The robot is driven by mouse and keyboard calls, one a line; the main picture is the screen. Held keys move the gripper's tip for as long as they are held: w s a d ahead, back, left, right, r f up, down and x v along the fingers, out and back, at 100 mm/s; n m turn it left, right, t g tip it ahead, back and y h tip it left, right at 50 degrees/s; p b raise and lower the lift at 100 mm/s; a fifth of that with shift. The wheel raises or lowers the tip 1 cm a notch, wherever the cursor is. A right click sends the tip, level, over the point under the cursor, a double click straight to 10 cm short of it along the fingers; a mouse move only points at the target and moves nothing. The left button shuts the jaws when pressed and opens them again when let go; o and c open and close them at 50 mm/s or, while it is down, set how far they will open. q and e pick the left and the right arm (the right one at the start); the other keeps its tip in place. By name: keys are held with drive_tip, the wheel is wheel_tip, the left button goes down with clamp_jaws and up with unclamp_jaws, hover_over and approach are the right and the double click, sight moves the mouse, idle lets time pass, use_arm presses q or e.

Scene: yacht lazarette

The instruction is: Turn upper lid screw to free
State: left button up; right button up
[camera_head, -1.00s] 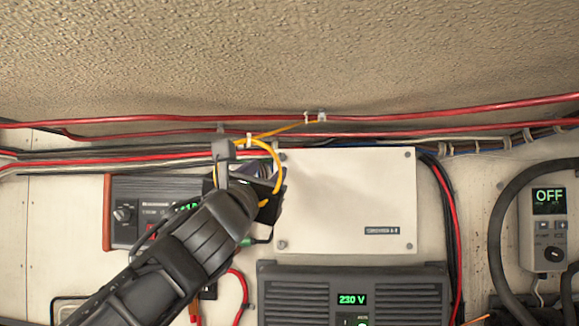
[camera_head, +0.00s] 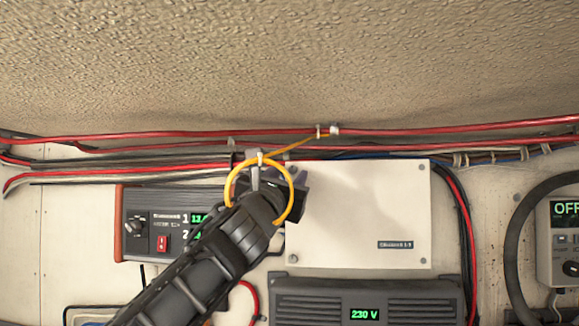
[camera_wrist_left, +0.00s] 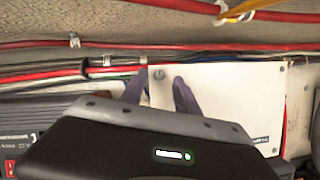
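The white box lid (camera_head: 350,215) is on the wall at the centre. Its upper left screw (camera_wrist_left: 158,74) shows in the left wrist view as a small grey head. My left gripper (camera_head: 287,187) is at the lid's upper left corner and hides that screw in the head view. In the left wrist view its two fingers (camera_wrist_left: 160,92) are apart, one on each side below the screw, with nothing between them. Whether they touch the lid I cannot tell. Other lid screws show at the upper right (camera_head: 421,168), lower right and lower left. My right gripper is not in view.
A yellow cord (camera_head: 290,146) runs from a clip on the red cables and loops at my left wrist; contact is unclear. Red and black cables (camera_head: 110,168) pass just above the lid. A grey 230 V unit (camera_head: 400,297) sits below, a power supply (camera_head: 150,222) left.

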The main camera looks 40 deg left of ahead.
use_arm(q)
drive_tip(key=shift+w+a+r, duration=0.25)
drive_tip(key=shift+w+r, duration=0.05)
drive_tip(key=shift+w, duration=0.25)
clamp_jaws()
